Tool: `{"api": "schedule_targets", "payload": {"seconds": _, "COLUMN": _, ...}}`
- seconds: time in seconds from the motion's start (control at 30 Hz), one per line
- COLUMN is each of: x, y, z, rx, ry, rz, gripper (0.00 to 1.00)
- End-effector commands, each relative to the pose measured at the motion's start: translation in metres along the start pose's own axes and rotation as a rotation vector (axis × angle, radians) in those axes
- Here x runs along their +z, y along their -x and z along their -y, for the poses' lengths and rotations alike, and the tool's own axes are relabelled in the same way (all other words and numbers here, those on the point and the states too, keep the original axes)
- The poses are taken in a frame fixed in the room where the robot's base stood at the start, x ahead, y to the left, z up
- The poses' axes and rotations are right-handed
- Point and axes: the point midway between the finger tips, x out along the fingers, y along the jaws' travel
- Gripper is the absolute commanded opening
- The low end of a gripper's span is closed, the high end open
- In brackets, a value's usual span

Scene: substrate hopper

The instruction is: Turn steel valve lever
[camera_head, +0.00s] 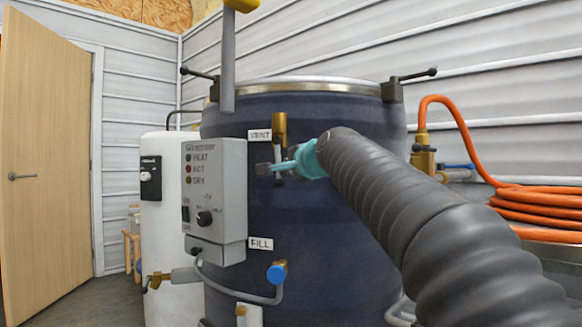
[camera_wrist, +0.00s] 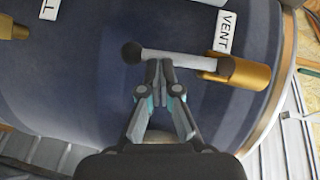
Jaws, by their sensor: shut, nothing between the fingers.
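The steel valve lever (camera_wrist: 185,60) is a grey rod with a black ball end (camera_wrist: 132,52). It runs from the brass vent valve (camera_wrist: 250,73), beside the VENT label. My gripper (camera_wrist: 160,64) is shut and empty. Its fingertips are beside the lever's rod, near the ball end; I cannot tell whether they touch it. In the head view my gripper (camera_head: 264,168) reaches in from the right.
A grey control box (camera_head: 214,195) is close left of my gripper. A blue-knobbed fill valve (camera_head: 277,272) is below. A grey bar with a yellow end (camera_head: 228,70) stands above the drum (camera_head: 330,240). An orange hose (camera_head: 545,196) lies coiled at right.

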Motion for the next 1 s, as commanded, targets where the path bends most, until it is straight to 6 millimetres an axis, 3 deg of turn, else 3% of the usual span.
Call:
{"api": "schedule_targets", "payload": {"seconds": 0.67, "x": -0.002, "y": 0.002, "z": -0.002, "rx": 0.000, "ry": 0.001, "rz": 0.001, "gripper": 0.00}}
{"api": "schedule_targets", "payload": {"seconds": 0.87, "x": -0.017, "y": 0.018, "z": -0.007, "rx": -0.004, "ry": 0.002, "rz": 0.008, "gripper": 0.00}}
{"api": "schedule_targets", "payload": {"seconds": 1.0, "x": -0.018, "y": 0.045, "z": -0.007, "rx": -0.006, "ry": 0.004, "rz": 0.014, "gripper": 0.00}}
